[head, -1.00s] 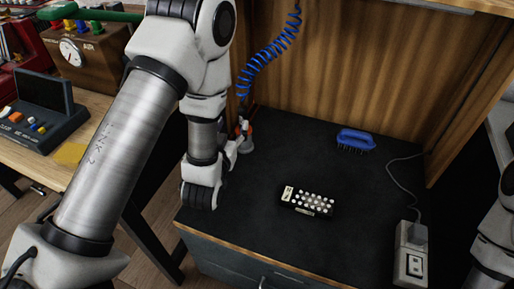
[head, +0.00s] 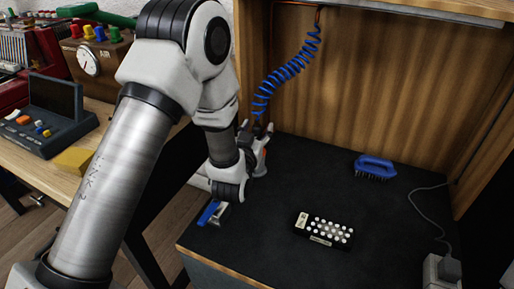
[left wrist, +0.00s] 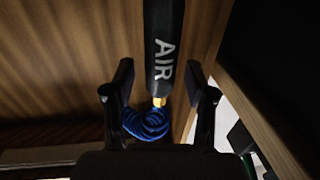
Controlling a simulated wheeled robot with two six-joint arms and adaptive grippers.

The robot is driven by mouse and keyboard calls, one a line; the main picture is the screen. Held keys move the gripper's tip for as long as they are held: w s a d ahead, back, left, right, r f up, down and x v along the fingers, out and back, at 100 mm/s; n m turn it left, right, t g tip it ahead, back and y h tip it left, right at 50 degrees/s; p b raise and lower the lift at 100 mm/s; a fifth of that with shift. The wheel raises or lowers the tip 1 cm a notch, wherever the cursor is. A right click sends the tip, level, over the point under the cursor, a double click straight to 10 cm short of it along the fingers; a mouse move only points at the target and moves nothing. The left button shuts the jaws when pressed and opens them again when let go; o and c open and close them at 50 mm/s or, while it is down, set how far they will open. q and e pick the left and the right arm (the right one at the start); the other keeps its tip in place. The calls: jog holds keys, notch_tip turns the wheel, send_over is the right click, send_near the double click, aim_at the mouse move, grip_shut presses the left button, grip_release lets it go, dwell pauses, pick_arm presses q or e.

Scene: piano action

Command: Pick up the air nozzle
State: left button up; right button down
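The air nozzle (left wrist: 164,45) is a black cylinder marked "AIR" with a brass fitting at its lower end in the left wrist view. The blue coiled hose (left wrist: 146,122) joins it there; in the head view the hose (head: 285,75) hangs down from the top of the wooden booth. My left gripper (left wrist: 160,95) is open, with one finger on each side of the nozzle and a visible gap at the left finger. In the head view, my left gripper (head: 257,135) is at the hose's lower end, and the nozzle is mostly hidden there. My right gripper is out of view.
On the dark worktop (head: 290,190) are a blue brush (head: 375,167), a black block with white dots (head: 323,229), a blue-and-grey item (head: 212,213) near the left edge, and a corded box (head: 440,272). A wooden panel (head: 400,90) stands behind.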

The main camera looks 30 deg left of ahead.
pick_arm(q)
grip_shut()
notch_tip(320, 180, up, 9)
jog(key=p, duration=0.3)
jog(key=shift+p, duration=0.35)
jog(key=shift+r, duration=0.55)
jog(key=shift+f, duration=0.1)
